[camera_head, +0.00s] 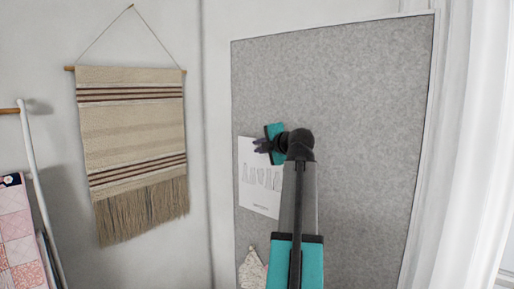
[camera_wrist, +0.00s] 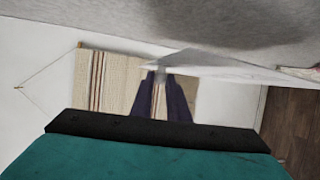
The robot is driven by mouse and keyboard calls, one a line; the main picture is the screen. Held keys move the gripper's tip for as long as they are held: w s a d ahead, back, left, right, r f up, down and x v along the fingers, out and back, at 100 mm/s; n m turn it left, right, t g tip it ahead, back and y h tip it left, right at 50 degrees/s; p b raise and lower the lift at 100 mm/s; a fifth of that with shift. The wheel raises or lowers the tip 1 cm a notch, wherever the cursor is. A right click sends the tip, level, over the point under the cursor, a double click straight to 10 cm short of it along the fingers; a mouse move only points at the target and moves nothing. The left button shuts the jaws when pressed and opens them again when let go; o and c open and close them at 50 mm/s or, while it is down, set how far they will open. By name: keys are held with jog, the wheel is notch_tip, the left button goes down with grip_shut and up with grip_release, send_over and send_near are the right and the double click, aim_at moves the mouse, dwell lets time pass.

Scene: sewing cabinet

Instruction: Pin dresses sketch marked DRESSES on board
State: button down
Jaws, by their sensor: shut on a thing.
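The dresses sketch (camera_head: 260,182) is a white sheet with a row of small grey dress drawings and a line of print too small to read. It hangs upright in front of the grey board (camera_head: 350,110), at the board's left side. My gripper (camera_head: 261,146) is shut at the sheet's top edge. In the wrist view the sheet (camera_wrist: 215,71) is seen nearly edge-on, close to the board (camera_wrist: 200,20), with my gripper's dark fingers (camera_wrist: 160,78) closed on it. I cannot tell whether the sheet touches the board. My arm hides the area to its right.
A pale patterned piece (camera_head: 252,270) is on the board below the sheet, partly hidden by my arm. A striped woven hanging (camera_head: 132,130) is on the wall at left. A rack with pink patchwork (camera_head: 15,235) stands far left. A white curtain (camera_head: 480,130) hangs right. The board's upper part is bare.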

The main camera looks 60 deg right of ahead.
jog(key=d+b, duration=0.2)
jog(key=d, duration=0.7)
jog(key=shift+s, duration=0.35)
dwell(0.7)
jog(key=shift+d+b, duration=0.3)
jog(key=shift+d, duration=0.2)
dwell(1.2)
jog(key=c, duration=1.6)
grip_release()
jog(key=shift+c, duration=0.2)
jog(key=shift+s, duration=0.15)
jog(key=b+v, duration=0.4)
jog(key=v, duration=0.9)
jog(key=shift+s+a, duration=0.15)
jog(key=shift+s, duration=0.2)
